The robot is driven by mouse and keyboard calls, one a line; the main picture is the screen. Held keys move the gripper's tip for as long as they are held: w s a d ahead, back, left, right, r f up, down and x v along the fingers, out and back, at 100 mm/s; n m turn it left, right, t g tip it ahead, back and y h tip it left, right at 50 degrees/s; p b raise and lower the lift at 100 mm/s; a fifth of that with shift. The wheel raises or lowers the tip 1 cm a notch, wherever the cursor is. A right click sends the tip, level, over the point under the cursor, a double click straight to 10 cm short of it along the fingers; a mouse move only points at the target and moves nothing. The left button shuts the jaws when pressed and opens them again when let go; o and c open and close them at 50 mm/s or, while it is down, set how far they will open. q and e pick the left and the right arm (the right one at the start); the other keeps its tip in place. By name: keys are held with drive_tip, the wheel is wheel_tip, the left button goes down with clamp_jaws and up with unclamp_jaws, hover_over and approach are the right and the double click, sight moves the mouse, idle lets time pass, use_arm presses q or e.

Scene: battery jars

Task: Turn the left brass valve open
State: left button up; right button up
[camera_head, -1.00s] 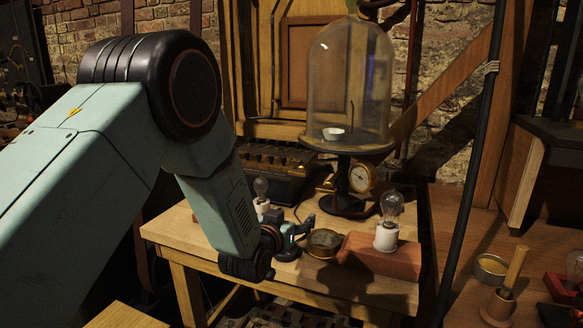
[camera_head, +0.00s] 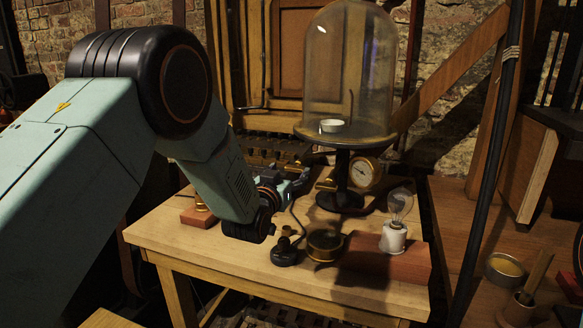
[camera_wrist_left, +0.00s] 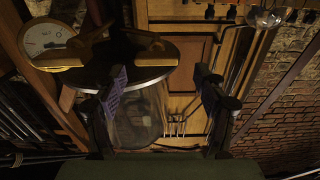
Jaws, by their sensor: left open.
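The left brass valve (camera_head: 326,184) is a small brass handle on the stand under the glass bell jar (camera_head: 345,75), left of the round gauge (camera_head: 364,173). In the left wrist view, which looks inverted, a brass valve handle (camera_wrist_left: 145,53) lies just above the gap between my fingers, and another brass piece (camera_wrist_left: 75,57) lies near the gauge (camera_wrist_left: 45,38). My left gripper (camera_head: 297,180) is open and empty, just left of the stand. Its two fingers (camera_wrist_left: 162,80) are spread apart in the wrist view, with no visible contact on the handle.
A bulb (camera_head: 399,205) stands on a red block (camera_head: 400,262) at the right of the table (camera_head: 275,282). A round brass instrument (camera_head: 325,244) and a small black device (camera_head: 286,250) stand below my gripper. A dark cable hangs right of the table.

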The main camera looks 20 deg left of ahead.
sight(295, 169)
use_arm(q)
drive_tip(key=w, duration=0.2)
drive_tip(key=w+d, duration=0.1)
drive_tip(key=shift+w+f, duration=0.25)
drive_tip(key=shift+w, duration=0.05)
drive_tip(key=shift+w+r, duration=0.1)
drive_tip(key=shift+r, duration=0.05)
drive_tip(key=shift+w+a+r, duration=0.1)
drive_tip(key=shift+a, duration=0.2)
drive_tip(key=shift+w, duration=0.1)
drive_tip(key=shift+w+d, duration=0.15)
drive_tip(key=shift+w, duration=0.05)
drive_tip(key=shift+c, duration=0.2)
drive_tip(key=shift+s, duration=0.25)
drive_tip(key=c, duration=0.4)
drive_tip(key=shift+w, duration=0.1)
drive_tip(key=c, duration=0.7)
use_arm(e)
drive_tip(key=shift+s+d+f, duration=0.1)
drive_tip(key=shift+d+f, duration=0.15)
drive_tip(key=shift+f, duration=0.15)
